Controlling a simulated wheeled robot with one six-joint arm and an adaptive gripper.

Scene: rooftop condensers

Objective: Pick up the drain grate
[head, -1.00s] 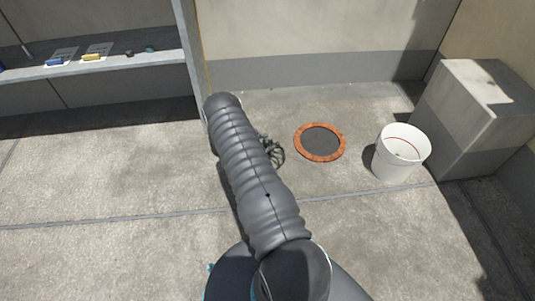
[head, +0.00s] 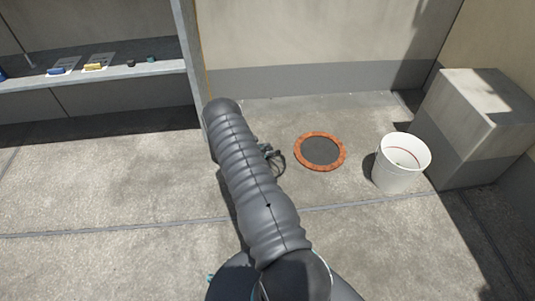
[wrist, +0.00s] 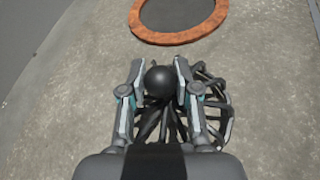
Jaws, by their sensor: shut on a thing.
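The drain grate (wrist: 168,115) is a black dome of curved bars with a round black knob on top. In the wrist view my gripper (wrist: 157,82) has its two fingers closed on either side of the knob, with the bars spreading below and to the right. In the head view the grate (head: 278,163) shows only in part beside my arm, which hides the rest and most of my gripper. I cannot tell whether the grate touches the floor.
An orange ring with a dark centre (head: 320,152) lies flat on the floor just right of the grate. A white bucket (head: 402,163) and a concrete block (head: 480,130) stand further right. A shelf (head: 95,77) with small items is at the upper left. The foreground floor is clear.

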